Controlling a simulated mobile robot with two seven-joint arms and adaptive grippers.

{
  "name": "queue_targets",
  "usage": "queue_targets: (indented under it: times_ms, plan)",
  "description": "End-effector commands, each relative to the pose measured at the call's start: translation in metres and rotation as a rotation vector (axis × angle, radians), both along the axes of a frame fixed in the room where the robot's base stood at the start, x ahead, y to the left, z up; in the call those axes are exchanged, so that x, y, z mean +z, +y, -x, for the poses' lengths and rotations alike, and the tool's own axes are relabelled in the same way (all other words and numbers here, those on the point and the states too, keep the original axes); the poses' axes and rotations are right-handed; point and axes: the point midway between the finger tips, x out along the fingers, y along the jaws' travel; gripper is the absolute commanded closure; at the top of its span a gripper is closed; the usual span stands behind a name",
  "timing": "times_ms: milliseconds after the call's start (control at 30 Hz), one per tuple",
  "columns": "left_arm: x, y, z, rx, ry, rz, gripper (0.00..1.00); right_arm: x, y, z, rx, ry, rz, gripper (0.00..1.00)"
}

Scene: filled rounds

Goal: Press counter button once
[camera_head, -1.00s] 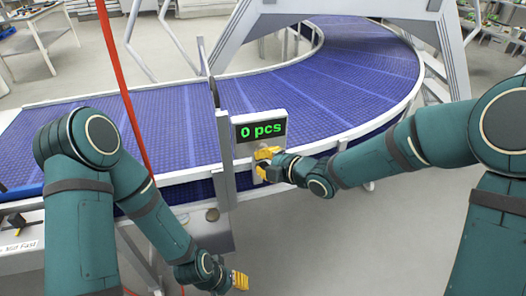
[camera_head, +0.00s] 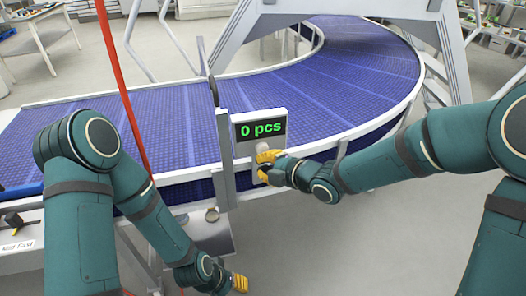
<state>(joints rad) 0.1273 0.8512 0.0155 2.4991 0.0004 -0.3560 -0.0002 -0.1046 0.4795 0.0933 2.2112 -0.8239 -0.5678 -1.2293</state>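The counter box (camera_head: 279,119) is a pale panel on the near side of the conveyor, and its green display (camera_head: 261,129) reads "0 pcs". A pale round knob (camera_head: 263,147), seemingly the counter button, shows on the panel below the display. My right gripper (camera_head: 260,167) is in front of the panel just below the knob, its yellow fingers spread apart with nothing between them. Its upper finger overlaps the knob's lower edge in the picture; I cannot tell whether they touch. My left gripper (camera_head: 240,284) hangs low at the bottom centre, and its fingers are too small to judge.
A curved blue conveyor (camera_head: 330,70) with a pale rim runs behind the panel. A grey upright post (camera_head: 226,160) stands just left of the panel. The floor at the lower right is clear.

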Motion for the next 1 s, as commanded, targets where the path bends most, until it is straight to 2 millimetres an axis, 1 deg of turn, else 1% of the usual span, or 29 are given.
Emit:
queue_targets:
  times_ms: [233, 700, 833, 1000]
  plan:
    - [0.000, 0.000, 0.000, 0.000, 0.000, 0.000, 0.53, 0.000, -0.001, 0.002, 0.000, 0.001, 0.001, 1.00]
    - [0.000, 0.000, 0.000, 0.000, 0.000, 0.000, 0.53, 0.000, -0.013, 0.041, 0.000, 0.002, 0.001, 1.00]
    - [0.000, 0.000, 0.000, 0.000, 0.000, 0.000, 0.53, 0.000, -0.015, 0.046, 0.000, 0.000, 0.000, 1.00]
    - [0.000, 0.000, 0.000, 0.000, 0.000, 0.000, 0.53, 0.000, -0.016, 0.048, 0.000, 0.000, 0.000, 1.00]
